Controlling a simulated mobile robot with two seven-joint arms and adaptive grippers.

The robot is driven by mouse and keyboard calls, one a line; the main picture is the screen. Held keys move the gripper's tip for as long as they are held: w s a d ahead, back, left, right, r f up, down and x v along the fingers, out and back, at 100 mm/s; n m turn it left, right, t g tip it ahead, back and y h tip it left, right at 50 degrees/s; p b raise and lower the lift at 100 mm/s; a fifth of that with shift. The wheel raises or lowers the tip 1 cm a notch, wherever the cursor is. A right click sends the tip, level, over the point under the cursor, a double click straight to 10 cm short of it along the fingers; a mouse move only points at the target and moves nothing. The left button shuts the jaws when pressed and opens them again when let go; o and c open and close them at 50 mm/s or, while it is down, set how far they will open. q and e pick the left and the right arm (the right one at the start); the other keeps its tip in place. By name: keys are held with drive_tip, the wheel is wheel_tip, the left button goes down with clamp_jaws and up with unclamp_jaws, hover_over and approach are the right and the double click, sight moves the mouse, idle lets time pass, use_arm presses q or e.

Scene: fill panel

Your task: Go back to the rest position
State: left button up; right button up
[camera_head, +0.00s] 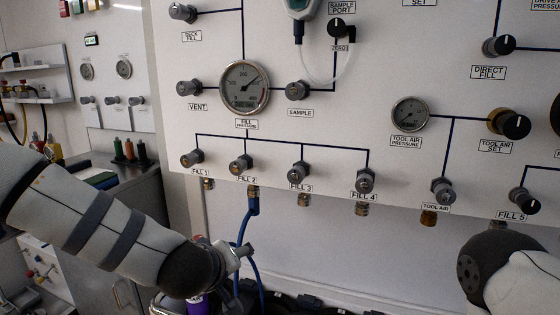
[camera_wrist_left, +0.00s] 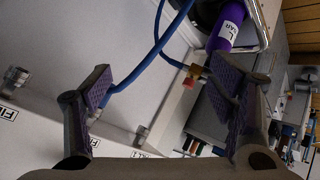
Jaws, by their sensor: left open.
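My left gripper (camera_head: 240,252) is low in front of the panel, below the FILL 1 and FILL 2 ports. The left wrist view shows its two fingers (camera_wrist_left: 172,98) spread apart, with nothing clamped between them. A blue hose (camera_head: 240,232) hangs from the port under FILL 2 (camera_head: 240,162), close beside the gripper. The hose also crosses the left wrist view (camera_wrist_left: 150,57) beyond the fingers; I cannot tell whether it touches one. Part of my right arm shows at the lower right of the head view; its gripper is out of frame.
The white fill panel (camera_head: 330,130) with gauges, knobs and ports fills most of the head view. A purple cylinder (camera_head: 197,304) stands below my left gripper. A bench with coloured bottles (camera_head: 130,150) is at the left. The panel's lower front is mostly clear.

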use_arm(q)
drive_tip(key=s+a+f+m+g, duration=0.2)
drive_tip(key=s+f, duration=0.7)
drive_tip(key=f, duration=0.1)
drive_tip(key=s+a+f+m+g, duration=0.2)
drive_tip(key=s+f+g, duration=0.1)
drive_tip(key=s+f, duration=0.6)
drive_tip(key=s+a+f+g, duration=0.2)
drive_tip(key=s, duration=0.6)
drive_tip(key=s+a+f+m+g, duration=0.1)
drive_tip(key=s+a+g, duration=0.1)
drive_tip(key=s, duration=0.6)
drive_tip(key=s+a+f+m+g, duration=0.1)
drive_tip(key=s+a+f+g, duration=0.1)
drive_tip(key=s, duration=0.7)
drive_tip(key=shift+a+f+y, duration=0.3)
drive_tip(key=shift+a, duration=0.55)
